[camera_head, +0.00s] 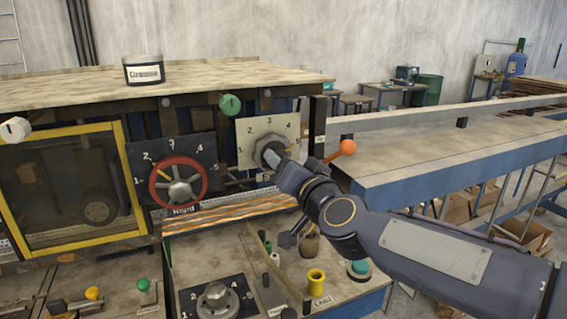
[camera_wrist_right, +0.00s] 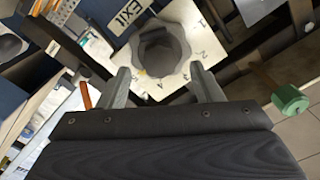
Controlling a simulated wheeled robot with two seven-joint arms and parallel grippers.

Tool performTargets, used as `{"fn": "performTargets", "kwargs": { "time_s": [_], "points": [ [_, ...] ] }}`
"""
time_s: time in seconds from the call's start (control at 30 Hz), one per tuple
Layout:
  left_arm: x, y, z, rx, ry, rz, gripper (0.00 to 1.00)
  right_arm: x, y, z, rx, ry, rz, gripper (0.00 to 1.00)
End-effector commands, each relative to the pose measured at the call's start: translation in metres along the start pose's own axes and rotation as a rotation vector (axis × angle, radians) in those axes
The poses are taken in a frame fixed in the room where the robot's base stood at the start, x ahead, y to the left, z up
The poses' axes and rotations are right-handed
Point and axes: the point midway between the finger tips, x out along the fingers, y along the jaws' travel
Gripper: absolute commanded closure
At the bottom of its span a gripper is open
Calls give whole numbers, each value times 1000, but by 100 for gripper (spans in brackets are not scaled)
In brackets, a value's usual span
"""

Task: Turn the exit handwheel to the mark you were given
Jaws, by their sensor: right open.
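The exit handwheel is a grey lobed knob (camera_head: 271,150) on a pale plate (camera_head: 252,132) with numbers around it. In the right wrist view the handwheel (camera_wrist_right: 162,52) sits on its numbered plate (camera_wrist_right: 200,45) beside an EXIT label (camera_wrist_right: 125,16). A small orange-yellow mark shows near its edge there; which number it points to I cannot tell. My right gripper (camera_wrist_right: 164,84) is open, its fingers apart on either side of the wheel's near edge; contact is not clear. In the head view my right gripper (camera_head: 283,167) partly covers the wheel. My left gripper is not in view.
A red-rimmed handwheel (camera_head: 178,182) on a dark numbered plate is to the left. A green ball knob (camera_head: 230,104) and an orange ball knob (camera_head: 347,148) flank the exit plate. Below is a bench with a third dial (camera_head: 216,300), a yellow cup (camera_head: 316,280) and levers.

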Motion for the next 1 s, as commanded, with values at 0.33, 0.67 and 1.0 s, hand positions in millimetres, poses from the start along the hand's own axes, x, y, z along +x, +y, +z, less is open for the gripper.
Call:
{"fn": "performTargets", "kwargs": {
  "time_s": [0.33,0.67,1.0],
  "points": [
    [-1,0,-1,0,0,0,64,-50,0,0,1,1,1,41],
    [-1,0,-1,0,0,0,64,-54,0,0,2,1,1,41],
    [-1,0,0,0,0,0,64,-127,61,20,-50,-209,17,41]
  ]
}}
